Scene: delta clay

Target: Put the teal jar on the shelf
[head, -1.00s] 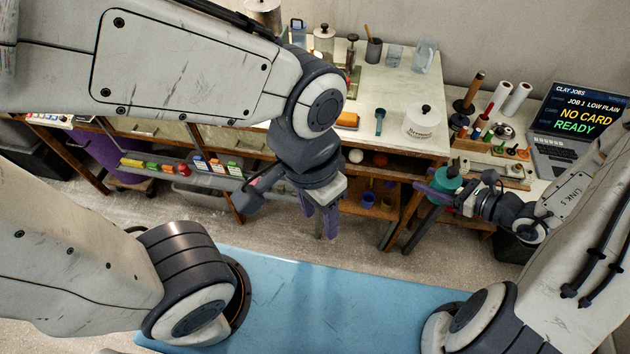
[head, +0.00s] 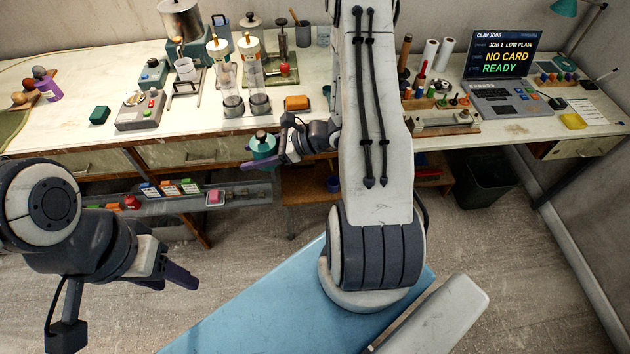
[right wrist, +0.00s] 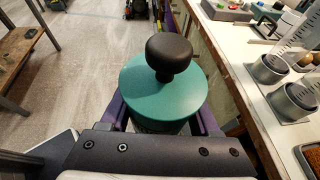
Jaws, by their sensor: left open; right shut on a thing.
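The teal jar (head: 263,148) has a round teal lid with a dark knob. My right gripper (head: 277,150) is shut on it and holds it upright in front of the bench's front edge. In the right wrist view the jar (right wrist: 160,90) sits between the purple fingers of my right gripper (right wrist: 163,122), its lower part hidden. My left gripper (head: 172,263) is open and empty, low at the left over the floor. A low shelf (head: 305,190) under the bench shows partly behind my right arm. I cannot tell from these frames whether it is the task's shelf.
The bench top (head: 210,125) holds glass cylinders (head: 258,100), a grey device (head: 141,110) and an orange block (head: 297,103). A rail with coloured cards (head: 175,190) runs below the bench front. A laptop (head: 502,75) reads "NO CARD READY". Open floor (head: 510,270) lies at the right.

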